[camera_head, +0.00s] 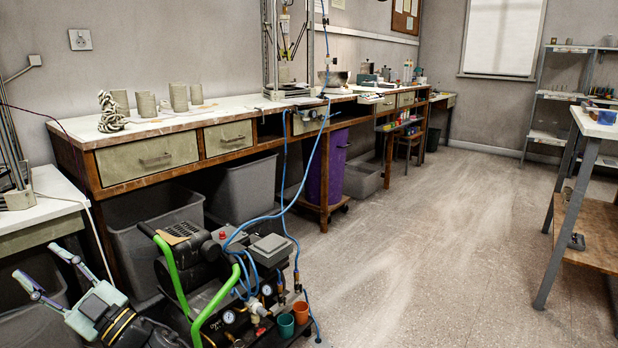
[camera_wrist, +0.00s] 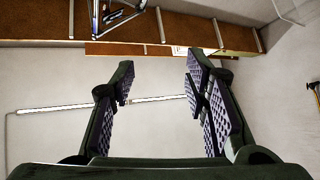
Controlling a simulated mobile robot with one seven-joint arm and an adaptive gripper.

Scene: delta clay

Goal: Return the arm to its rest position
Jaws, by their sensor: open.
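My gripper (camera_head: 46,268) shows at the lower left of the head view, its two fingers spread wide and pointing up and away. It is beside the bench and left of the compressor, with nothing between the fingers. In the wrist view my gripper (camera_wrist: 160,85) is open and empty, with dark textured pads on both sides. Behind it are a pale wall and a brown wooden board. Most of my arm is outside the head view.
A black compressor (camera_head: 215,275) with a green handle and blue hoses stands right of my gripper. A long workbench (camera_head: 160,126) with clay pots runs along the wall, grey bins (camera_head: 150,225) below. A shelf table (camera_head: 590,230) stands at right. The middle floor (camera_head: 420,240) is clear.

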